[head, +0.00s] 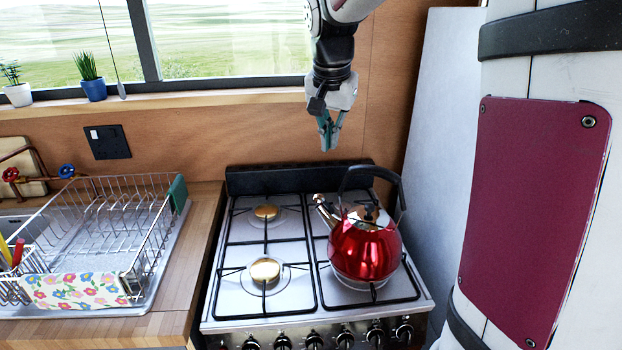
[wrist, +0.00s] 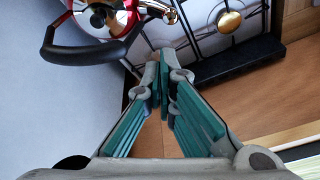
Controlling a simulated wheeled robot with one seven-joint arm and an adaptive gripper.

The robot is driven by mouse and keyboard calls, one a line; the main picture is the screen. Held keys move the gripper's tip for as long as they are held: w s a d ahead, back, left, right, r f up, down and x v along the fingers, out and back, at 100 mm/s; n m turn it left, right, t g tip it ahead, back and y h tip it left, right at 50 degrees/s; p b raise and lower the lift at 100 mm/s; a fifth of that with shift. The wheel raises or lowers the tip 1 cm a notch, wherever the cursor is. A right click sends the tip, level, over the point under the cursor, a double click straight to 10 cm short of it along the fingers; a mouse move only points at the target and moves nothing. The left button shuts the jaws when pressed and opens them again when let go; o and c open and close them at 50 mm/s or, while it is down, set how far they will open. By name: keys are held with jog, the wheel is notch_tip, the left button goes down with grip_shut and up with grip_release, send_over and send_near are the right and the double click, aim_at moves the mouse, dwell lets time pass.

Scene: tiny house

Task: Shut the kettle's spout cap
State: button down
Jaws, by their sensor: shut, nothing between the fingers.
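A shiny red kettle (head: 364,252) with a black arched handle (head: 372,172) stands upright on the right front burner of the stove. Its copper spout (head: 326,212) points up and to the left, with the spout cap (head: 319,199) at its tip. I cannot tell how far the cap is open. My gripper (head: 328,146) is shut and empty, pointing down above the back of the stove, apart from the kettle. In the wrist view, the kettle (wrist: 95,14) is cut off at the upper left, and its spout (wrist: 154,9) lies just beyond my gripper's fingertips (wrist: 160,62).
The stove (head: 250,308) has black grates and brass burner caps, with knobs along its front. A wire dish rack (head: 95,240) stands on the wooden counter at the left. A wooden wall and window sill (head: 200,101) are behind, and a pale panel (head: 436,140) stands right of the stove.

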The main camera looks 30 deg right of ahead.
jog(key=x, duration=0.8)
jog(key=a+p+x, duration=0.1)
jog(key=x, duration=0.3)
jog(key=shift+d+f, duration=0.1)
jog(key=shift+f, duration=0.9)
